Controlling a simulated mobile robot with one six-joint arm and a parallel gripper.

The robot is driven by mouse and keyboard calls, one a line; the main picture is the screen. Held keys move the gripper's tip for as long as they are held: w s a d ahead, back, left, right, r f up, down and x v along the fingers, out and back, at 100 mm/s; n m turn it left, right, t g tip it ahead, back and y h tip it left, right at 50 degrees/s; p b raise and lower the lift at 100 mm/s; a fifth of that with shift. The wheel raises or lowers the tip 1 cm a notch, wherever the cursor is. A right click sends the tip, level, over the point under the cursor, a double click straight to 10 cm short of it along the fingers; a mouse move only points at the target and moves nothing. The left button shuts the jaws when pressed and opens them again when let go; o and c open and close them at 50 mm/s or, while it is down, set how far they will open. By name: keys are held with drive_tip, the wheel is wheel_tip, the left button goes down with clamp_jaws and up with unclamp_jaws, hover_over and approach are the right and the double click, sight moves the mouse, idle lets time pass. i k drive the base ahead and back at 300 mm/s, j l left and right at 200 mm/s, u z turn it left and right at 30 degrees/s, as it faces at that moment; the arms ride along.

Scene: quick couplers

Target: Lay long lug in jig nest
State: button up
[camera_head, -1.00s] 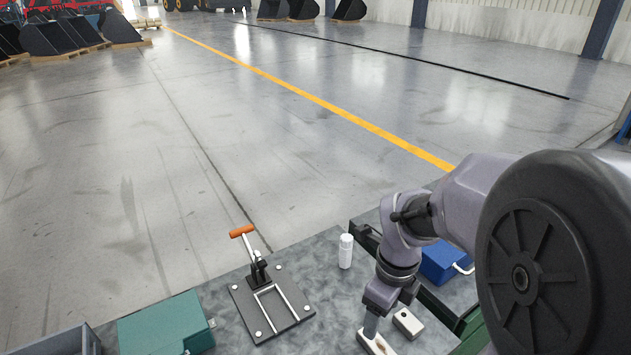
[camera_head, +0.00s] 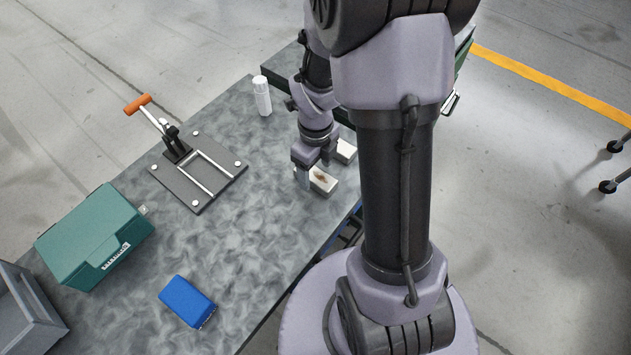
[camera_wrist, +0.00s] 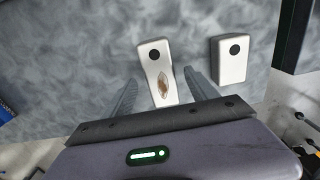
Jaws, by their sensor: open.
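The long lug, a pale block with a dark round hole and a brown oval mark, lies on the bench; it shows in the wrist view (camera_wrist: 155,62) and in the head view (camera_head: 325,181). A shorter pale block (camera_wrist: 231,60) with a dark hole lies to its right. The nest between the rails looks empty.
A white bottle (camera_head: 262,97) stands behind my gripper. A green box (camera_head: 92,238), a blue block (camera_head: 187,301) and a grey bin (camera_head: 28,308) are at the left and front. The bench between jig and lug is clear.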

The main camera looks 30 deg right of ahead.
sight(206, 175)
drive_tip(key=k+j+z, duration=0.1)
drive_tip(key=k+j, duration=0.4)
drive_tip(key=i+j+u, duration=0.1)
drive_tip(key=i+u, duration=0.15)
drive_tip(key=u, duration=0.2)
drive_tip(key=i+u, duration=0.2)
drive_tip(key=u, duration=0.25)
